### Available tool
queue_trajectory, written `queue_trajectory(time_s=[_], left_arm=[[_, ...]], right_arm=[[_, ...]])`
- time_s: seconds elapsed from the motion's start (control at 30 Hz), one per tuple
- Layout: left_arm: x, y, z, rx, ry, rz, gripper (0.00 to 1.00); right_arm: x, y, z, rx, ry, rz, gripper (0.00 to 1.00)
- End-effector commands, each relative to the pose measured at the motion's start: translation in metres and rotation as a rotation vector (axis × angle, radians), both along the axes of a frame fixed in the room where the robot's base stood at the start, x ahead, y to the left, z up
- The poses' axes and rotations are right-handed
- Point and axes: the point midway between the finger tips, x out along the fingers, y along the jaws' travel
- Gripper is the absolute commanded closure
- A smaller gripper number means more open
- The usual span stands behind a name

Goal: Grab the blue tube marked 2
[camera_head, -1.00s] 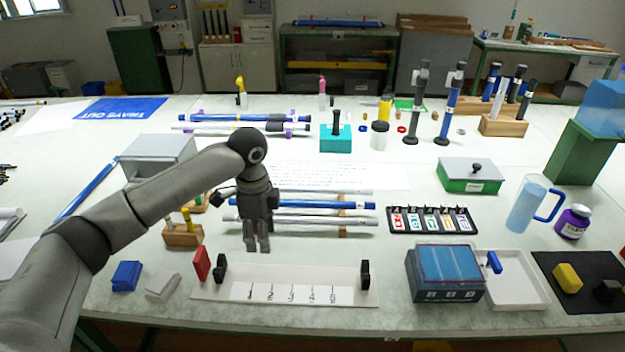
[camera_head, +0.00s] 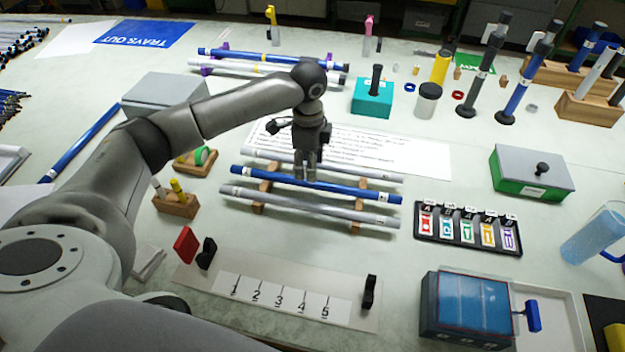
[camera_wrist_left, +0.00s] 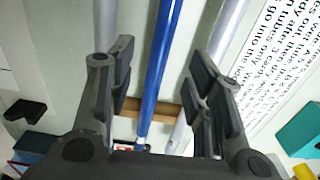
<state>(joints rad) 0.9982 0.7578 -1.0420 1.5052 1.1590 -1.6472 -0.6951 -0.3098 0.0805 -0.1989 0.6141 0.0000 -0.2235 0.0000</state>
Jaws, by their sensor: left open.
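A blue tube (camera_head: 350,190) with white bands near its ends lies across wooden supports (camera_head: 258,207), between two pale grey tubes. It also shows in the wrist view (camera_wrist_left: 160,65), running lengthwise between the fingers. I cannot read a number on it. My left gripper (camera_head: 305,178) points down over the left-middle part of the blue tube, and its fingers (camera_wrist_left: 162,82) are spread, one on each side of the tube. No contact is visible, and the exact height above the tube is unclear. My right gripper does not show.
A grey tube (camera_head: 310,209) lies in front and another (camera_head: 365,175) behind, close beside the blue one. A numbered white tray (camera_head: 200,280) is in front. A wooden block with pens (camera_head: 175,204) stands left. A black card holder (camera_head: 468,245) sits right.

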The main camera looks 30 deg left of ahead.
Motion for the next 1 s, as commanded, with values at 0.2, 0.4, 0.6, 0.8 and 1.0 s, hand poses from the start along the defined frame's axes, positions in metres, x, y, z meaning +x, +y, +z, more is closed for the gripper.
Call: queue_trajectory(time_s=[0.2, 0.4, 0.6, 0.8, 1.0], left_arm=[[0.0, -0.002, -0.017, 0.0, 0.002, 0.0, 0.53], [0.0, -0.005, -0.047, 0.001, 0.002, 0.001, 0.53], [0.0, -0.005, -0.061, 0.001, 0.0, 0.0, 0.53], [0.001, -0.005, -0.061, 0.001, -0.001, 0.0, 0.56], [0.001, -0.004, -0.061, 0.001, -0.001, 0.0, 0.81]], right_arm=[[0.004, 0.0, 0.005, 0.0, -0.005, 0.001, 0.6], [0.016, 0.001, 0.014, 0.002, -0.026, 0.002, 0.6], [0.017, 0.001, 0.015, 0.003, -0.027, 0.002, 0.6], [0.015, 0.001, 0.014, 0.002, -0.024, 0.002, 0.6], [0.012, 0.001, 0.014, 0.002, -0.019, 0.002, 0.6]])
